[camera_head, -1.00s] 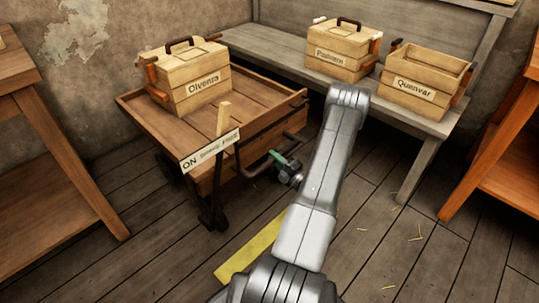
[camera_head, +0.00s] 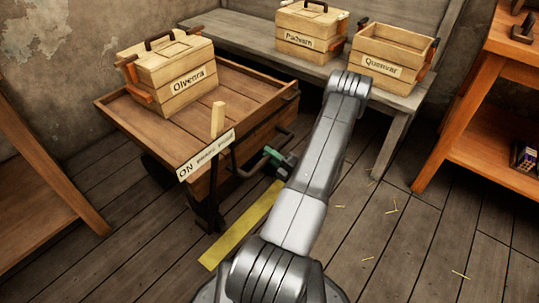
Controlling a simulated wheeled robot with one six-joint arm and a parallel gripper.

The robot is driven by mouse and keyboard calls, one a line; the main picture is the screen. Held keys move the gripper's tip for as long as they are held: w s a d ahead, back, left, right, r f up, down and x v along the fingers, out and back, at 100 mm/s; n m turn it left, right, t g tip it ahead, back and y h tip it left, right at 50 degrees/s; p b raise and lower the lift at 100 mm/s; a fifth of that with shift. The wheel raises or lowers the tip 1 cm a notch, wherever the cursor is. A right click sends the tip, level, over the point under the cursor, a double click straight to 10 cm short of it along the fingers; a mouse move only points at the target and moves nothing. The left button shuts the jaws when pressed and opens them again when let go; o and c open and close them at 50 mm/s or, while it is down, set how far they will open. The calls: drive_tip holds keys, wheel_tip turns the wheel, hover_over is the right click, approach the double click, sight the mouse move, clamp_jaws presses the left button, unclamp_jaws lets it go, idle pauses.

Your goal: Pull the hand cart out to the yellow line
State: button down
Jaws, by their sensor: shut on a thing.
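The wooden hand cart (camera_head: 240,95) stands at left centre with a low handle bar (camera_head: 250,172) on its near right side. My gripper (camera_head: 277,158) is shut on that bar; its fingertips are small and partly hidden. The yellow line (camera_head: 237,232) is painted on the floor below the handle. The cart's near leg (camera_head: 214,212) shows beside the line's left edge. A label plate (camera_head: 207,155) reading "ON" with small blurred words sits at the near corner, below a wooden lever (camera_head: 217,120).
An "Olvenza" crate (camera_head: 178,85) rides on the cart. A grey bench (camera_head: 270,52) behind bears a closed crate (camera_head: 308,32) and the open "Quenvar" crate (camera_head: 385,65). Orange-brown tables stand at left (camera_head: 50,170) and right (camera_head: 470,110). The floor at front right is clear except for straw.

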drive_tip(key=c, duration=1.3)
unclamp_jaws()
drive_tip(key=shift+d, duration=0.15)
drive_tip(key=p+v, duration=0.2)
drive_tip(key=v, duration=1.1)
drive_tip(key=shift+s+d+p, duration=0.2)
drive_tip(key=shift+s+p, duration=0.05)
drive_tip(key=shift+p, duration=0.05)
drive_tip(key=shift+f, duration=0.15)
drive_tip(key=b+x, duration=0.2)
drive_tip(key=x, duration=1.2)
drive_tip(key=shift+b, duration=0.3)
drive_tip(key=shift+d, duration=0.15)
